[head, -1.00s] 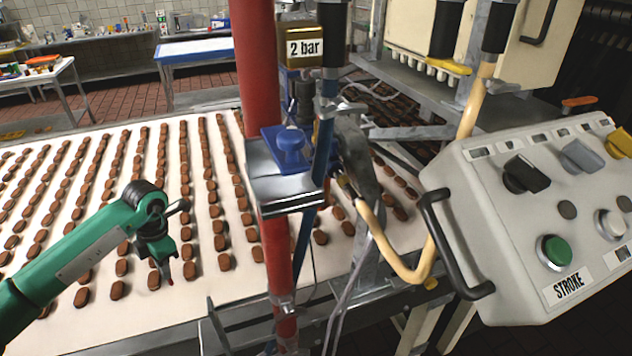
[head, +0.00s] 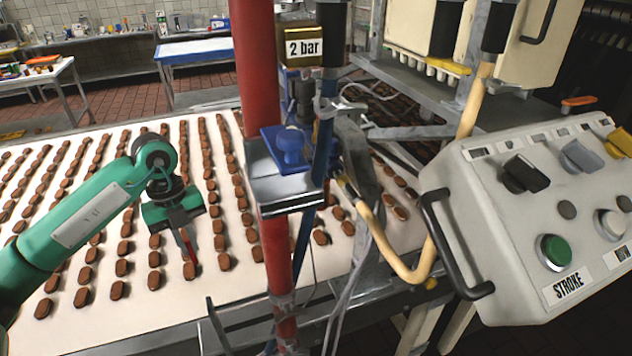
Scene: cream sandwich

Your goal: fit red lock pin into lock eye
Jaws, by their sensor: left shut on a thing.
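My left gripper (head: 184,230) hangs over the biscuit belt, left of the red column, pointing down. It is shut on the slim red lock pin (head: 189,246), whose red length shows below the fingers, with biscuits behind it. The upper part of the pin is hidden by the gripper. I cannot make out the lock eye for certain. A metal bracket (head: 285,190) with a blue knob (head: 290,145) sits on the red column, to the right of the gripper and apart from it. My right gripper is not in view.
The red column (head: 257,70) stands right of my left arm. A pale belt (head: 75,330) with rows of brown biscuits lies below. A control box (head: 540,200) with a black handle (head: 450,245) fills the right. A yellowish hose (head: 400,265) loops between.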

